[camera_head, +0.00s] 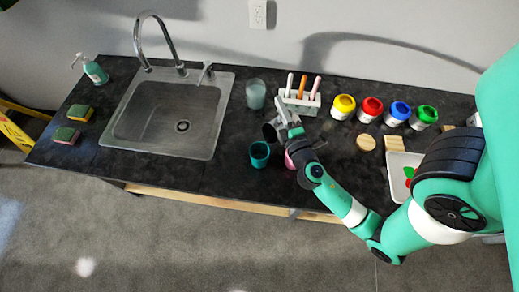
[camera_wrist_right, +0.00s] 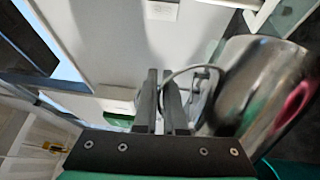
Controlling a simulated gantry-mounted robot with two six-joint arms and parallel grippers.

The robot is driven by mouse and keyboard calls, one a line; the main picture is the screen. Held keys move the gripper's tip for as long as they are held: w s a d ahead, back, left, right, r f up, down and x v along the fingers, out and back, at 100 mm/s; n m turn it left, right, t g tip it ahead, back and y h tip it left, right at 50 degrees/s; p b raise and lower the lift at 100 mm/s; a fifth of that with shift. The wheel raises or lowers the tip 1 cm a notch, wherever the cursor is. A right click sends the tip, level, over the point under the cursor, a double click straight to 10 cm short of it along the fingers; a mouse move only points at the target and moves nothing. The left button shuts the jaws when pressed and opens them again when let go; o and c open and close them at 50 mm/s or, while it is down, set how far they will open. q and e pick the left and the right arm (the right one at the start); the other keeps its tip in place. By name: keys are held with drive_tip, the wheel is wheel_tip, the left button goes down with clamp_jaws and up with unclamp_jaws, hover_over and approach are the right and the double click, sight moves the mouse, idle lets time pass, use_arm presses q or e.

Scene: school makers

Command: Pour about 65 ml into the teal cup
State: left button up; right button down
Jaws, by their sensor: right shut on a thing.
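The teal cup (camera_head: 260,155) stands upright on the dark counter near its front edge. A shiny metal pitcher (camera_head: 269,132) is just behind and right of it, partly hidden by my right gripper (camera_head: 284,116). The pitcher looks tilted. In the right wrist view, the pitcher (camera_wrist_right: 262,88) fills the right side, beside the closely set fingers of my right gripper (camera_wrist_right: 164,98). The gripper is shut on the pitcher; the exact grip is hard to see. No liquid stream can be made out. My left gripper is not in view.
A pink cup (camera_head: 291,160) stands right of the teal cup, partly behind my arm. A clear beaker (camera_head: 255,94) and a marker rack (camera_head: 299,102) stand behind. The sink (camera_head: 165,119) is to the left. Several paint jars (camera_head: 371,109) line the back right.

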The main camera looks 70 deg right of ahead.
drive_tip(key=shift+w+a+r+n, duration=0.2)
drive_tip(key=shift+w+a+n, duration=0.05)
drive_tip(key=shift+a+n, duration=0.1)
idle(0.7)
drive_tip(key=s+d+m+p, duration=0.1)
drive_tip(key=d+f+m+p, duration=0.1)
drive_tip(key=m, duration=0.1)
drive_tip(key=shift+s+d+g, duration=0.2)
drive_tip(key=shift+s+g, duration=0.1)
drive_tip(key=shift+s, duration=0.1)
drive_tip(key=shift+d+f+m+y, duration=0.1)
drive_tip(key=shift+f+m+y, duration=0.2)
drive_tip(key=shift+f, duration=0.45)
drive_tip(key=d+m+p, duration=0.1)
drive_tip(key=p, duration=0.1)
drive_tip(key=shift+s+r+m+y+p, duration=0.1)
drive_tip(key=shift+s+m+y+p, duration=0.25)
drive_tip(key=shift+s+y+p, duration=0.05)
drive_tip(key=shift+d+g, duration=0.15)
drive_tip(key=shift+g, duration=0.15)
drive_tip(key=shift+f, duration=0.4)
